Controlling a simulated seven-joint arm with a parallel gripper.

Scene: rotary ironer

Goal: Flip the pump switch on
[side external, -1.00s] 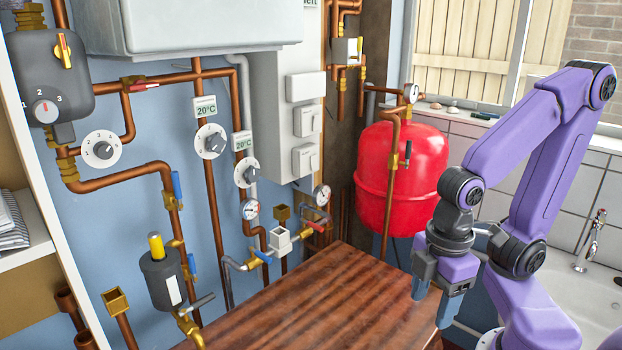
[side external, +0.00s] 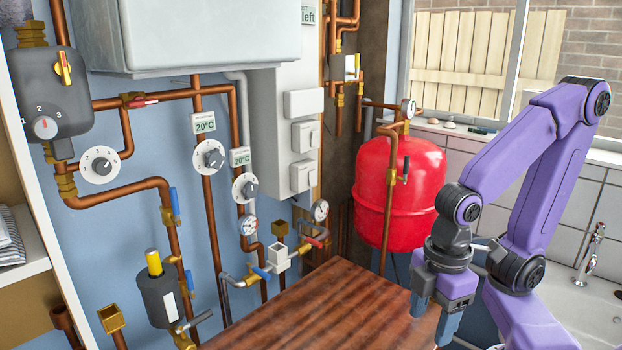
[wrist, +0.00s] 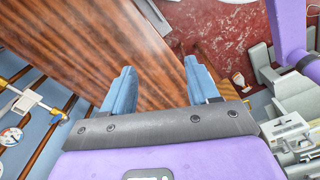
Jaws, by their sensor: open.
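White rocker-type switches (side external: 306,136) and (side external: 302,177) sit one below the other on a pale grey wall box in the side view. A blank-looking white plate (side external: 304,103) is above them. I cannot tell which one is the pump switch, or its position. A dark grey pump-like unit (side external: 30,95) with a dial marked 1, 2, 3 is at the far left. My gripper (wrist: 159,68) is open and empty, pointing down by the right edge of the wooden table; it also shows in the side view (side external: 432,322). It is well apart from the switches.
The wooden table top (side external: 310,315) is bare. A red tank (side external: 398,190) stands behind it, with a gauge and copper pipes in front. Dials (side external: 208,154), valves and pipes cover the blue wall. A sink (side external: 590,290) is at the right.

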